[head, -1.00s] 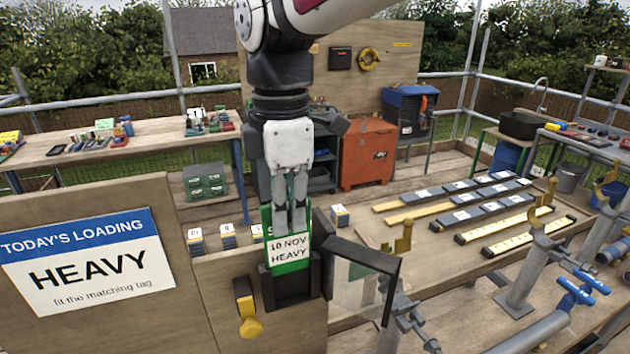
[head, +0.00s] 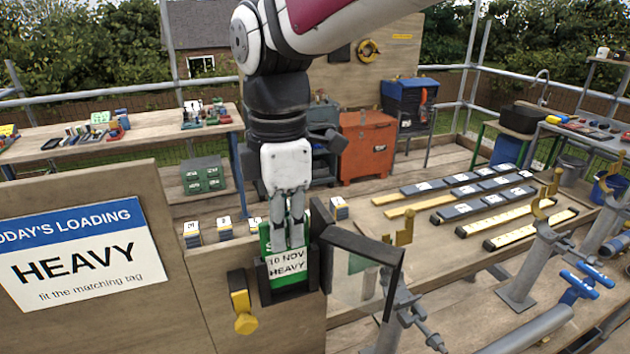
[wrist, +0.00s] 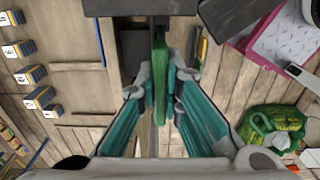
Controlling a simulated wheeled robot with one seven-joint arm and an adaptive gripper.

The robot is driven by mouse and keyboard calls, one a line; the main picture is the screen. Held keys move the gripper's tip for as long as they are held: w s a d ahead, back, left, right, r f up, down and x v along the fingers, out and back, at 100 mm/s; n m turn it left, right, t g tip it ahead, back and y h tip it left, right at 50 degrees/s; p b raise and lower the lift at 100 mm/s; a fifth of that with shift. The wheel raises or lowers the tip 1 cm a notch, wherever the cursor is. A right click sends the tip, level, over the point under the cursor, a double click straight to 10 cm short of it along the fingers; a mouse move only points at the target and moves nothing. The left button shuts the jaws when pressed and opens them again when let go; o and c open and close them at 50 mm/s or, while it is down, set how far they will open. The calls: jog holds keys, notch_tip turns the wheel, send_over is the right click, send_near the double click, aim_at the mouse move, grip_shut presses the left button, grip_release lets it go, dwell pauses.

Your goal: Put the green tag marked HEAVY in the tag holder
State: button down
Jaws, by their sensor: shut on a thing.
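The green tag (head: 287,262) reads "10 NOV HEAVY" on a white label. My gripper (head: 290,240) is shut on its upper part from above. The tag's lower end is inside the black tag holder (head: 287,297) on the wooden board, its label still showing above the holder's front lip. In the wrist view the green tag (wrist: 160,82) shows edge-on between the fingertips of my gripper (wrist: 160,90). The holder's clear, black-framed door (head: 362,275) stands swung open to the right.
A "Today's loading HEAVY" sign (head: 82,255) is on the board to the left. A yellow latch (head: 242,300) sits left of the holder. Marked block stacks (head: 192,234) stand behind the board. Metal clamps and tubes (head: 540,330) are at the right.

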jog(key=shift+f+b, duration=0.3)
jog(key=shift+f, duration=0.55)
jog(key=shift+f, duration=0.1)
jog(key=c, duration=1.7)
grip_release()
jog(key=shift+o, duration=0.2)
